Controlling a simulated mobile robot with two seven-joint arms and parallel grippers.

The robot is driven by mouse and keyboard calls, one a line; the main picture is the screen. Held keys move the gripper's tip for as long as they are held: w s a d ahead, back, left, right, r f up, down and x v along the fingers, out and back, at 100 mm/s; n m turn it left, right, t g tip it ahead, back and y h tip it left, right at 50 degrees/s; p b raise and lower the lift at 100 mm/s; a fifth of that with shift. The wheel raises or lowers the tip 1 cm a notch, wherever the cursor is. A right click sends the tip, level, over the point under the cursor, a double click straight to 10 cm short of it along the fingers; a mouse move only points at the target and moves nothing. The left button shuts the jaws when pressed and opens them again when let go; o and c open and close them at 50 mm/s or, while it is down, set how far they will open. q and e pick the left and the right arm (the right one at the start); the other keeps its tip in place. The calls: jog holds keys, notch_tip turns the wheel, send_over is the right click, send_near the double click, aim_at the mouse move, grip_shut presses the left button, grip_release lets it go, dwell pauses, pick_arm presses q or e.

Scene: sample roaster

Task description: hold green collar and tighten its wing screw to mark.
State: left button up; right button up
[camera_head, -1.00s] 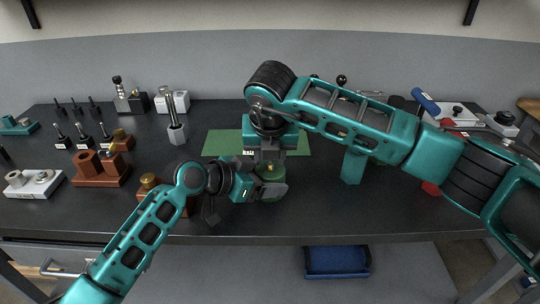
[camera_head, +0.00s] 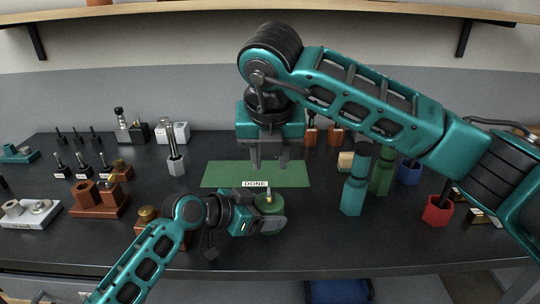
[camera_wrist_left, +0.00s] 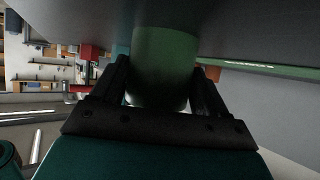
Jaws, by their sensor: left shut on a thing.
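The green collar (camera_head: 268,208) stands at the front of the dark bench, with a small brass-coloured piece (camera_head: 269,198) on top, likely its wing screw. The screw's mark is too small to make out. My left gripper (camera_head: 262,220) is shut on the collar from the left. In the left wrist view the green body (camera_wrist_left: 164,62) sits between the two dark fingers. My right gripper (camera_head: 269,156) points down above and behind the collar, over the green mat. Its two fingers are apart with nothing between them.
A green mat (camera_head: 225,174) labelled DONE lies behind the collar. Teal (camera_head: 354,185) and green (camera_head: 383,174) cylinders and a red hexagonal cup (camera_head: 437,211) stand right. Brown blocks (camera_head: 97,203) and several small tools stand left. The mat holds nothing visible.

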dwell(0.3)
pick_arm(q)
jog(key=o, duration=1.3)
jog(key=shift+c, duration=0.2)
jog(key=shift+a, duration=0.1)
